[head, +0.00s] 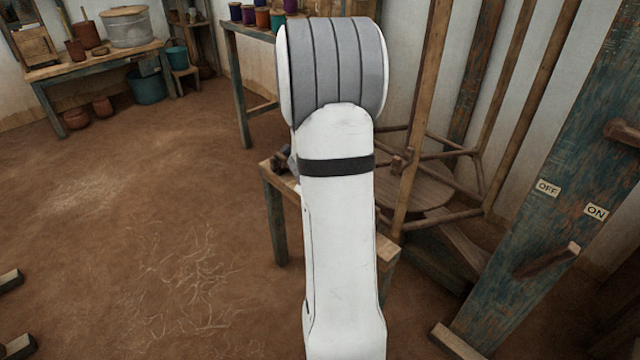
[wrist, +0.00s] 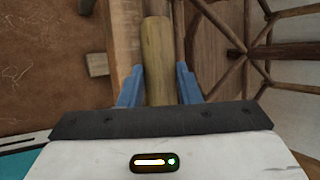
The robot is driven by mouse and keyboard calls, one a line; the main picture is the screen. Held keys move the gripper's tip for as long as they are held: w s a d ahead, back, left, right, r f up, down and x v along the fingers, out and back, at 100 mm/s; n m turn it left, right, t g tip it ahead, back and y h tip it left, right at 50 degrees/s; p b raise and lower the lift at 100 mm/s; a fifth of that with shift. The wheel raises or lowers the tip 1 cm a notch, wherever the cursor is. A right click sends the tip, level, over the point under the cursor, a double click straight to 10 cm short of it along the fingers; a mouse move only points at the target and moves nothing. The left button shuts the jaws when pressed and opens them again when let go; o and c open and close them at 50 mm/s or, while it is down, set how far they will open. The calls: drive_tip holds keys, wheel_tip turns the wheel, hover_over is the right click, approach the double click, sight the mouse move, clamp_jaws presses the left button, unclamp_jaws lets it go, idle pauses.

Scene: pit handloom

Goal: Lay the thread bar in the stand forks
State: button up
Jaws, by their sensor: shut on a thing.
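A pale round wooden bar (wrist: 158,62), which looks like the thread bar, runs away from my gripper in the wrist view. My gripper (wrist: 158,84) has its two blue fingers on either side of the bar and is shut on it. The bar's near end is hidden by the gripper body. In the head view my own white arm covers the gripper and bar. A small dark wooden piece (head: 281,160) stands on a low bench beside the arm; I cannot tell whether it is a stand fork. No forks show clearly in either view.
The low wooden bench (head: 272,182) is partly behind my arm. A wooden pole frame (head: 455,155) with a round seat-like disc (head: 425,188) stands to its right. A blue-green post with OFF and ON labels (head: 548,190) leans at right. Floor at left is mostly clear.

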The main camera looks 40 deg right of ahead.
drive_tip(key=shift+f, duration=0.1)
drive_tip(key=o, duration=1.2)
drive_tip(key=s+a+r+n+t+y+p, duration=0.25)
drive_tip(key=a+r+n+y+p, duration=0.35)
drive_tip(key=a+r+n+p, duration=1.5)
drive_tip(key=s+a+r+n+g+p, duration=0.1)
drive_tip(key=s+a+r+n+p, duration=0.1)
drive_tip(key=s+a+r+n, duration=0.1)
drive_tip(key=s+a+r+n+g+p, duration=0.2)
drive_tip(key=s+r+n, duration=0.3)
drive_tip(key=s+r, duration=0.3)
drive_tip(key=s+a+r+n+g+p, duration=0.2)
drive_tip(key=s+a+r+n, duration=0.2)
drive_tip(key=r, duration=0.4)
drive_tip(key=shift+s+a+r+n+p, duration=0.15)
drive_tip(key=shift+s+a+n+p, duration=0.1)
drive_tip(key=shift+s, duration=0.35)
drive_tip(key=shift+s+a+r+n+p, duration=0.15)
drive_tip(key=shift+s+n, duration=0.1)
drive_tip(key=shift+s, duration=0.3)
